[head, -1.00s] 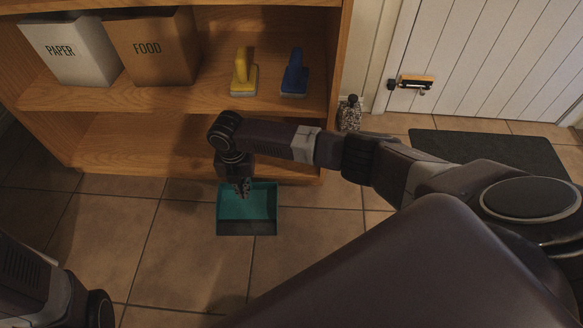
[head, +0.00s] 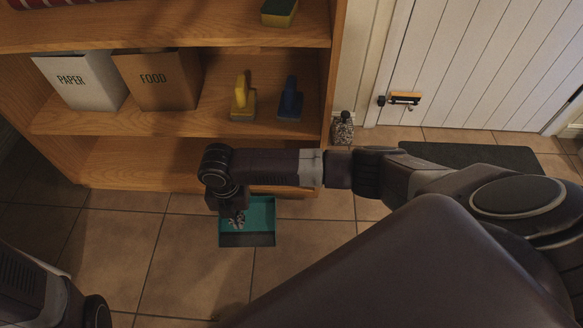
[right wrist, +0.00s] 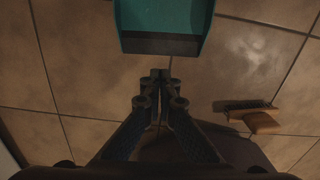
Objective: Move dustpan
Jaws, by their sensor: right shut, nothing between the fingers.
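A teal dustpan (head: 262,212) with a dark front lip lies on the tiled floor before the shelf unit. It also shows at the top edge of the right wrist view (right wrist: 165,14), partly cut off. My right gripper (head: 238,222) overlaps the left part of the dustpan in the head view. In the right wrist view its fingers (right wrist: 160,76) are together and empty, with bare tile between their tips and the dustpan lip. The dustpan's handle is not visible. My left arm shows at the lower left of the head view, but its gripper does not.
The wooden shelf (head: 160,124) holds paper (head: 84,86) and food (head: 157,84) bins, a yellow brush (head: 243,102) and a blue brush (head: 290,103). A brown wooden object (right wrist: 258,120) lies at right in the wrist view. Floor left of the dustpan is clear.

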